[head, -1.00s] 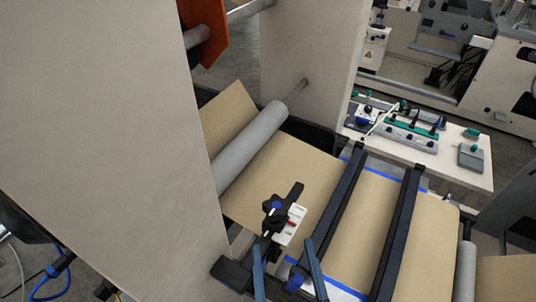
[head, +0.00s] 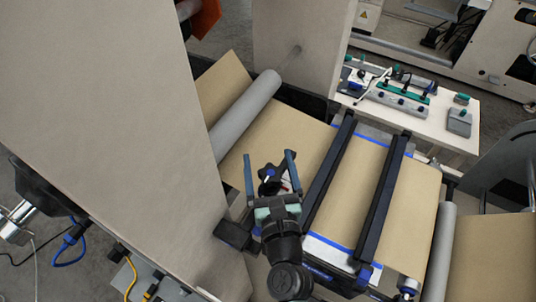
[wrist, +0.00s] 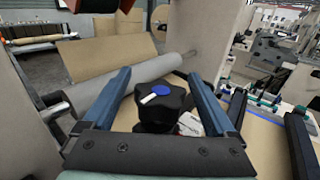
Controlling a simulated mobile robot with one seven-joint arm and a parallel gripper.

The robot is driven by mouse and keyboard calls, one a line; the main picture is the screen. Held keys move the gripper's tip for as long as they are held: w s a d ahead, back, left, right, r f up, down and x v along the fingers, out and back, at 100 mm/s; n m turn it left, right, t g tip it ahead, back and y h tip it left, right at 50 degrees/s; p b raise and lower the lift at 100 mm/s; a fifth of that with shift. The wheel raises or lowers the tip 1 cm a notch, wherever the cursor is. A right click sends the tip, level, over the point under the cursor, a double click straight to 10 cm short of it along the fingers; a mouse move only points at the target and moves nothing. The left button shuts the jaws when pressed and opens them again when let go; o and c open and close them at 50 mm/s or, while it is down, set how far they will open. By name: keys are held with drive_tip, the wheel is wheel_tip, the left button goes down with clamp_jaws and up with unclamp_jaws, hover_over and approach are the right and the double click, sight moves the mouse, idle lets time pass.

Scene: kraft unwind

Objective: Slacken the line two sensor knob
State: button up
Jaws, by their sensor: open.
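The sensor knob (wrist: 160,103) is a black lobed knob with a blue cap carrying a white mark. In the head view the black knob (head: 270,180) stands above the brown web, beside a white labelled part partly hidden by my finger. My gripper (head: 269,154) is open, with its two blue-grey fingers on either side of the knob in the picture. The wrist view shows my gripper (wrist: 159,74) with gaps between each finger and the knob. I cannot tell if the knob is at fingertip depth. Nothing is held.
A grey roller (head: 245,110) carries the brown paper web (head: 300,143) behind the knob. Two dark crossbars (head: 378,205) span the web to the right. A tall beige panel (head: 95,110) stands left. A white table (head: 430,118) with fixtures is at the back right.

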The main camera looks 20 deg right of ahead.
drive_tip(key=shift+w+d, duration=0.1)
drive_tip(key=shift+w, duration=0.4)
drive_tip(key=c, duration=1.4)
drive_tip(key=shift+o, duration=0.2)
